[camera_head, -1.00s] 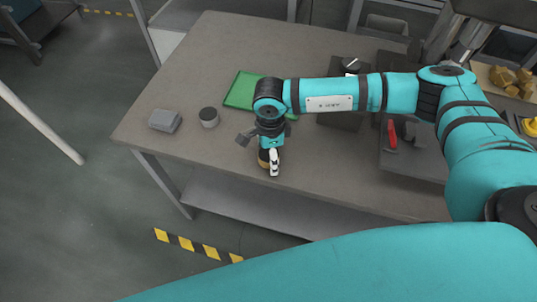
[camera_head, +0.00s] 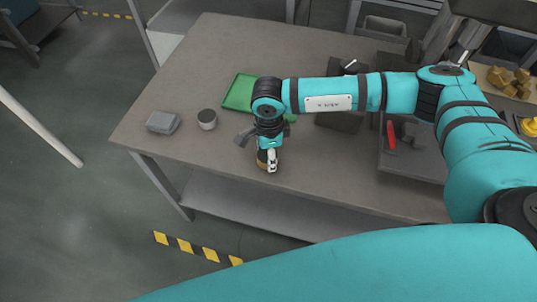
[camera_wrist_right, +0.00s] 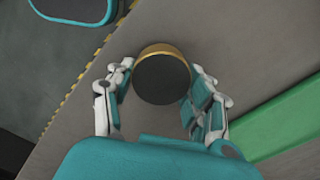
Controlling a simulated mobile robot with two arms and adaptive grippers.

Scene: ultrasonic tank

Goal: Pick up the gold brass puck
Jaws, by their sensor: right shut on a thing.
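The gold brass puck (camera_wrist_right: 162,75) shows in the right wrist view as a short round piece with a dark grey top face and a gold side. My right gripper (camera_wrist_right: 160,82) has one finger on each side of it and is shut on it. In the head view, my right gripper (camera_head: 268,160) points down near the table's front edge, and a bit of the puck (camera_head: 261,159) shows beside the fingers; the rest is hidden. I cannot tell whether the puck touches the table. My left gripper is not in view.
On the grey table (camera_head: 190,80) are a green tray (camera_head: 239,92) behind my gripper, a round grey-topped puck (camera_head: 207,120) and a grey block (camera_head: 163,122) to the left. A dark fixture with a red handle (camera_head: 391,135) stands right.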

